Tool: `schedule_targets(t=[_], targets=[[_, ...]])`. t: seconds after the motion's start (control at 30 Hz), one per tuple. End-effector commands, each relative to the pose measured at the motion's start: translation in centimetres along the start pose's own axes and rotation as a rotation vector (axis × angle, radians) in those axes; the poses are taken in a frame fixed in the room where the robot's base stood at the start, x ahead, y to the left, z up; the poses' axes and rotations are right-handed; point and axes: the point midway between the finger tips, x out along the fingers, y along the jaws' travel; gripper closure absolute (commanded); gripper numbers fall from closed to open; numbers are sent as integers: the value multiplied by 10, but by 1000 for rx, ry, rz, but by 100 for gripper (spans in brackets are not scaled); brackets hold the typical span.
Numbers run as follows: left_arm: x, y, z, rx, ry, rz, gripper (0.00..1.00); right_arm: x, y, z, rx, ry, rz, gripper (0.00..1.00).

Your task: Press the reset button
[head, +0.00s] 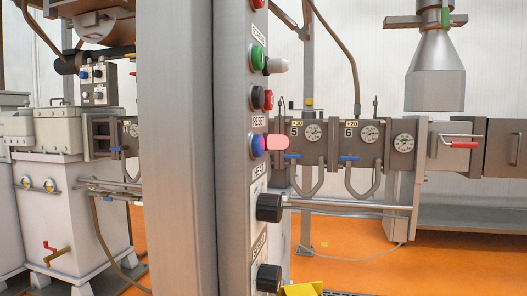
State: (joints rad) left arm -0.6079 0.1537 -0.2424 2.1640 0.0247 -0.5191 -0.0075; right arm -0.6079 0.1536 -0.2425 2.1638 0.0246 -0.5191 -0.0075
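The control panel (232,200) is a tall grey column face seen at a steep angle near the middle of the head view. A label that seems to read RESET (259,121) sits just above a blue round button (257,146). A lit pinkish-red piece (277,142) shows right beside the blue button. Above the label is a black button (257,97) with a red one (268,100) beside it. Higher up is a green button (257,58) with a white one (277,66) beside it. Neither of my grippers is in view.
Two black knobs (269,208) (268,278) stick out lower on the panel. Behind it, a grey machine barrel with gauges (370,133) and a red-handled lever (463,144) runs right. White cabinets (80,195) stand left. Orange floor (440,265) is open at lower right.

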Motion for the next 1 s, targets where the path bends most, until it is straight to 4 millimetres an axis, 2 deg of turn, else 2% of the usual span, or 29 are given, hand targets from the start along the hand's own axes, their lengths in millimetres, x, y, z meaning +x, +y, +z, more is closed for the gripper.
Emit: schedule_targets(t=[0.47, 0.57, 0.6, 0.7, 1.0], targets=[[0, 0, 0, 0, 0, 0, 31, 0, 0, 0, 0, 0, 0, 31], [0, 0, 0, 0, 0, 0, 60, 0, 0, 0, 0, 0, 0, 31], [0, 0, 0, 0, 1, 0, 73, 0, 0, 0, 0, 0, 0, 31], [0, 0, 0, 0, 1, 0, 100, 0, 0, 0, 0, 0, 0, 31], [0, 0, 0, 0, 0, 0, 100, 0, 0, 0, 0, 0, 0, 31]])
